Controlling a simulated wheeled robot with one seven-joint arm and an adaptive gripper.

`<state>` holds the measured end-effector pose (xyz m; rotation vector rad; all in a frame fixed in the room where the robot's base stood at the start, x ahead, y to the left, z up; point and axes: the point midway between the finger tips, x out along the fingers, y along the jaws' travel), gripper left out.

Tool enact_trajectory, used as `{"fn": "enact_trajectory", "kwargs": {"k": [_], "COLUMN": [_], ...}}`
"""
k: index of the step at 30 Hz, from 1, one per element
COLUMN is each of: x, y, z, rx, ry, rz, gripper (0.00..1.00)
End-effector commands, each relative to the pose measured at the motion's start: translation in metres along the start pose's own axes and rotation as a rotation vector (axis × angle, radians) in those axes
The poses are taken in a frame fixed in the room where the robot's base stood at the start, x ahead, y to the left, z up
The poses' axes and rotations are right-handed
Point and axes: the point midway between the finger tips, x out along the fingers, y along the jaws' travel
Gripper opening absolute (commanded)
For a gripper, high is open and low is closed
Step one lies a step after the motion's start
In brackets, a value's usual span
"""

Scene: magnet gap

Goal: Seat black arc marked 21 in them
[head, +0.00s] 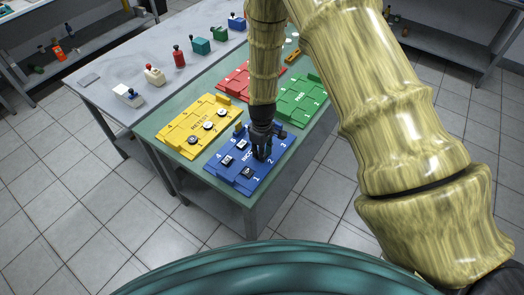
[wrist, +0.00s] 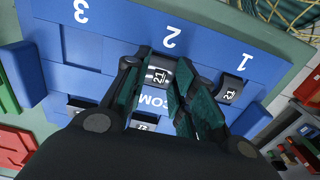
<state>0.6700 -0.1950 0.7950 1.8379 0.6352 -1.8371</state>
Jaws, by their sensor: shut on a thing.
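My gripper (head: 262,154) is over the blue board (head: 218,170), beside its number 2. In the wrist view its two teal fingers (wrist: 168,95) are shut on a black arc marked 21 (wrist: 158,74), just in front of the white 2. Whether this arc rests fully in the board or sits slightly above it cannot be told. Another black arc with a similar mark (wrist: 230,90) lies by number 1. Further black arcs on the board show partly behind the fingers, one of them a marked arc (wrist: 142,126). The gripper hides the held arc in the head view.
A yellow board (head: 178,133), a red board (head: 232,82) and a green board (head: 298,103) share the green table. Several coloured devices, including a red one (head: 179,58), stand on the grey bench behind. Raised blue blocks (wrist: 25,75) flank the blue board's slots.

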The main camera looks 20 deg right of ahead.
Motion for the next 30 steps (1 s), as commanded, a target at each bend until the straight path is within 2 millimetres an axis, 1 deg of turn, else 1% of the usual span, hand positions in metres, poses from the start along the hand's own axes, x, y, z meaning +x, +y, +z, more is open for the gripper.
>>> {"fn": "enact_trajectory", "kwargs": {"k": [23, 24, 26, 27, 28, 30], "x": [0.0039, 0.0037, 0.0037, 0.0037, 0.0037, 0.0037], "y": [0.0, 0.0, 0.0, 0.0, 0.0, 0.0], "z": [0.0001, 0.0, 0.0, 0.0, 0.0, 0.0001], "rx": [-0.001, -0.001, -0.001, -0.001, 0.0, 0.0], "ry": [0.0, 0.0, 0.0, 0.0, 0.0, 0.0], "rz": [0.0, 0.0, 0.0, 0.0, 0.0, 0.0], "gripper": [0.06, 0.3, 0.41, 0.48, 0.52, 0.52]}}
